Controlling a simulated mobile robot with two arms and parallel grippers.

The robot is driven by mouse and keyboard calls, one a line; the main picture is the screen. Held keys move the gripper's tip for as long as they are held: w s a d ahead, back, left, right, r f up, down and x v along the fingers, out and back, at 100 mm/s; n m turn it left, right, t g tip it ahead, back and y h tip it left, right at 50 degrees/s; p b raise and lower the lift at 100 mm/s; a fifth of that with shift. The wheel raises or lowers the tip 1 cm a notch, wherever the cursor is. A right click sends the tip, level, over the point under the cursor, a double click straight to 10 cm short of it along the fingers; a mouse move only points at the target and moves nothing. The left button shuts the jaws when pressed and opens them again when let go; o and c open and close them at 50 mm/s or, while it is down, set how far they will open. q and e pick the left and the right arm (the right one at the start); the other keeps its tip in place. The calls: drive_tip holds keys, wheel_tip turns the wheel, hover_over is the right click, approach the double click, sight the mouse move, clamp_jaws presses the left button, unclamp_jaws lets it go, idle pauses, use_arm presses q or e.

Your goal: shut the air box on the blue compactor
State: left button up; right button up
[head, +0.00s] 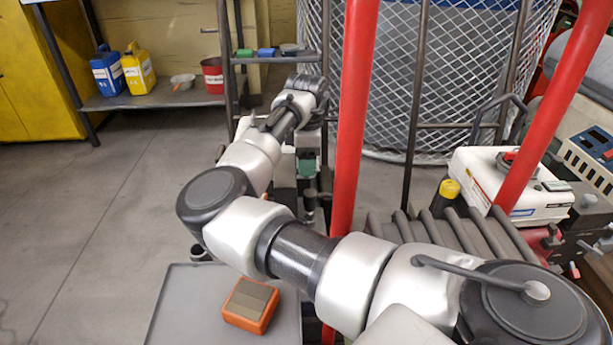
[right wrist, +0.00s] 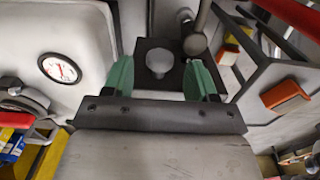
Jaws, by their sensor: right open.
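My right gripper (head: 308,172) hangs down beyond the red post in the head view, its green fingers partly hidden. In the right wrist view my right gripper (right wrist: 158,78) is open, with two green fingers apart. Between and just past them is a dark square plate (right wrist: 150,47) with a round grey knob (right wrist: 160,62). The fingers stand on either side of the knob; I cannot tell whether they touch anything. A white body with a round gauge (right wrist: 60,68) is to the left. I cannot make out for certain which part is the blue compactor or its air box. My left gripper is not in view.
Red posts (head: 353,120) stand close to my right arm. An orange box (head: 250,304) lies on a grey tray (head: 180,300). A mesh cage (head: 460,60) stands behind. A shelf (head: 160,98) holds a blue jug (head: 107,72) and yellow jug (head: 138,70). The left floor is clear.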

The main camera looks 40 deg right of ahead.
drive_tip(key=shift+f+b, duration=0.45)
drive_tip(key=shift+f, duration=0.9)
clamp_jaws()
